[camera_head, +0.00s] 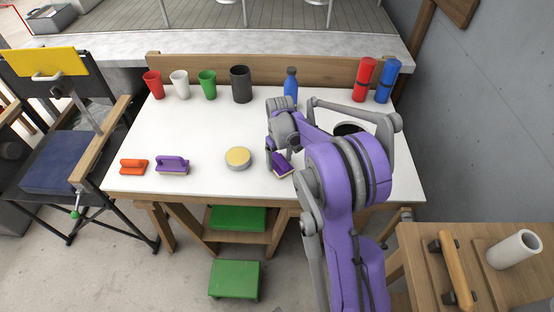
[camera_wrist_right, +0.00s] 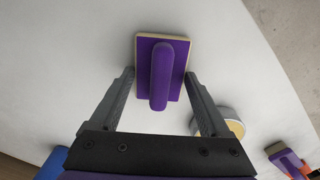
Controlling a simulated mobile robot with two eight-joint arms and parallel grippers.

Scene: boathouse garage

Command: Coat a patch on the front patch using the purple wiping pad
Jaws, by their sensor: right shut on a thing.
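A purple wiping pad (camera_head: 282,166) with a pale base is at the table's front, right of the round tin. My right gripper (camera_head: 281,152) is shut on it; in the wrist view the pad (camera_wrist_right: 161,80) lies between the two fingers (camera_wrist_right: 160,76). The pad is at or just above the white tabletop; I cannot tell if it touches. A second purple pad (camera_head: 172,166) stands at the left front. The round tin (camera_head: 237,158) with pale yellow contents sits between the two. I see no marked patch or coating on the tabletop. My left gripper is not in view.
An orange-red pad (camera_head: 133,167) lies at the far left. Several cups, including a green one (camera_head: 207,84), a blue bottle (camera_head: 290,86) and red and blue cylinders (camera_head: 365,80) line the back. My right arm hides part of the right side. The tabletop's middle (camera_head: 205,125) is clear.

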